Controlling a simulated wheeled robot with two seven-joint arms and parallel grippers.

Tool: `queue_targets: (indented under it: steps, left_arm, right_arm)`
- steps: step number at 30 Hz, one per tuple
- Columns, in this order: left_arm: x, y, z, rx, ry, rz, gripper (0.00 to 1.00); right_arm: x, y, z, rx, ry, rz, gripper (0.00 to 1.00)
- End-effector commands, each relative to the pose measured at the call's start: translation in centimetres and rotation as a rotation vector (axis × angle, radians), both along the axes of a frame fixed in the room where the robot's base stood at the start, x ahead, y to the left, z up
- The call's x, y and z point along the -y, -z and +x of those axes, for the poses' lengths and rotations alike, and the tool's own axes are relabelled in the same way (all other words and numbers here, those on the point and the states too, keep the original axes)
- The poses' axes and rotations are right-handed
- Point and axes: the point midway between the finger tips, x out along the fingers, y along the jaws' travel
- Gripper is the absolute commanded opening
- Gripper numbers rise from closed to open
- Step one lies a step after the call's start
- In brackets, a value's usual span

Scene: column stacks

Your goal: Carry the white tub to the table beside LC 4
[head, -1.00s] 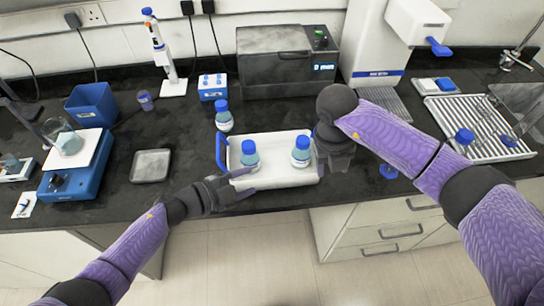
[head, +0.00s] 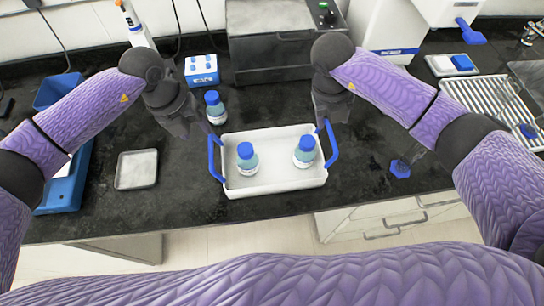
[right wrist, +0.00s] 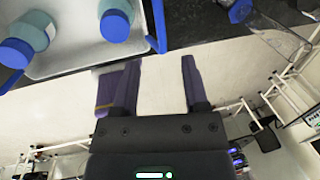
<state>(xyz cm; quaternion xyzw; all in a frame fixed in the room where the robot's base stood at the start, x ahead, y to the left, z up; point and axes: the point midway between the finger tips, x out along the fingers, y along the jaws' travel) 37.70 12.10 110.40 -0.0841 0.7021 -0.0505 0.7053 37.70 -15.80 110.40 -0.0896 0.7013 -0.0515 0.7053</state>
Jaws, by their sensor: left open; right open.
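The white tub (head: 275,188) stands on the black bench top with a blue handle at each end, the left handle (head: 213,157) and the right handle (head: 331,144). Two blue-capped bottles (head: 247,163) (head: 304,156) stand upright in it. My left gripper (head: 203,130) is open, pointing down just behind and left of the left handle. My right gripper (head: 325,118) is open near the right handle, partly covering it from behind. In the right wrist view its fingers (right wrist: 155,85) hold nothing, and the tub's corner (right wrist: 75,65) shows at upper left.
Another blue-capped bottle (head: 215,108) stands close behind the tub's left end. A grey square dish (head: 137,169) lies to the left. A blue cap-like piece (head: 400,169) lies to the right. A grey oven-like box (head: 272,45) and a blue-white rack (head: 201,70) stand behind.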

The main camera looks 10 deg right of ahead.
Motion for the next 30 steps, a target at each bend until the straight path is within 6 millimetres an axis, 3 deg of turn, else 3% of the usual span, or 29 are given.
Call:
queue_targets:
  steps: [9, 15, 27, 30]
  left_arm:
    - [1.2, 5.8, -0.1, -0.005, 0.000, -0.001, 0.56]
    - [1.7, 8.3, 0.0, -0.003, 0.001, -0.003, 0.56]
    - [1.8, 9.0, 0.0, -0.001, 0.001, -0.002, 0.56]
    - [1.8, 9.0, 0.0, -0.001, 0.001, -0.002, 0.35]
  right_arm:
    - [1.1, 5.8, -0.1, -0.005, 0.001, 0.000, 0.57]
    - [1.7, 8.3, 0.0, -0.003, 0.002, 0.001, 0.57]
    - [1.8, 9.0, 0.0, -0.001, -0.001, 0.000, 0.57]
    - [1.8, 9.0, 0.0, -0.001, -0.001, 0.000, 0.36]
